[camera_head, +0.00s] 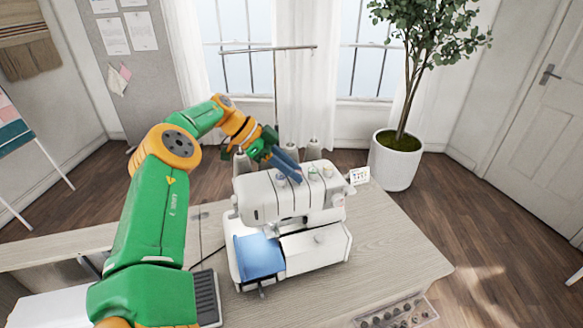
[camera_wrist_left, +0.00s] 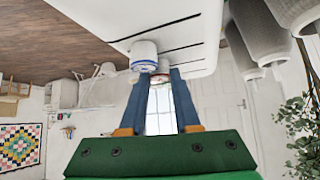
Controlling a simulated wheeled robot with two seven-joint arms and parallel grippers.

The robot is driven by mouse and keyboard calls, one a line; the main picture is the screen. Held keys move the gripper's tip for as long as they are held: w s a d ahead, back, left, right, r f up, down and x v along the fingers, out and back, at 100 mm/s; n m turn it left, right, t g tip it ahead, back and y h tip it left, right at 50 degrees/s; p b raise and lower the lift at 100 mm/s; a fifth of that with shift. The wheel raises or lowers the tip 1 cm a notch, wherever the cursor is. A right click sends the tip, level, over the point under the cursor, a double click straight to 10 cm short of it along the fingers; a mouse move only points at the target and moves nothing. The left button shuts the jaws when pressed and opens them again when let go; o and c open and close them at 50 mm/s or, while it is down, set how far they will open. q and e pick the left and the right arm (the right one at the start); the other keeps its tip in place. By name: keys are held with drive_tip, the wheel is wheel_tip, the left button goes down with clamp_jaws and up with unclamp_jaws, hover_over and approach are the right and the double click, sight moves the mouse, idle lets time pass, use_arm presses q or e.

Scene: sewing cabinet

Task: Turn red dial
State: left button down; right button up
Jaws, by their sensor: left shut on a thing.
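A white sewing machine (camera_head: 262,203) stands on the wooden table, with a row of small dials on its top. My left gripper (camera_head: 294,176) reaches down onto that row from behind. In the left wrist view, its two blue fingers (camera_wrist_left: 160,72) are on either side of a white dial with a reddish ring (camera_wrist_left: 161,66), and the gripper is shut on it. A blue-ringed dial (camera_wrist_left: 144,56) is close beside the left finger. In the head view the fingers hide the red dial. A green-marked dial (camera_head: 313,173) is just right of the fingers. My right gripper is out of view.
Thread cones (camera_head: 314,149) and a thin metal thread stand (camera_head: 275,95) rise behind the machine. A small card (camera_head: 359,176) stands at its right. The table (camera_head: 400,250) is bare to the right. A potted tree (camera_head: 397,160) stands beyond.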

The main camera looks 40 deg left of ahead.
sight(299, 172)
use_arm(q)
drive_tip(key=shift+f, duration=0.15)
idle(0.3)
drive_tip(key=c, duration=0.8)
unclamp_jaws()
drive_tip(key=shift+o, duration=0.9)
drive_tip(key=shift+w+d, duration=0.1)
drive_tip(key=shift+a+r, duration=0.2)
drive_tip(key=shift+r, duration=0.05)
drive_tip(key=p+v, duration=0.1)
drive_tip(key=v, duration=0.2)
drive_tip(key=shift+r, duration=0.25)
drive_tip(key=p+v, duration=0.3)
drive_tip(key=p, duration=0.1)
drive_tip(key=shift+r, duration=0.15)
drive_tip(key=shift+s, duration=0.3)
drive_tip(key=shift+a+f, duration=0.1)
drive_tip(key=shift+f, duration=0.1)
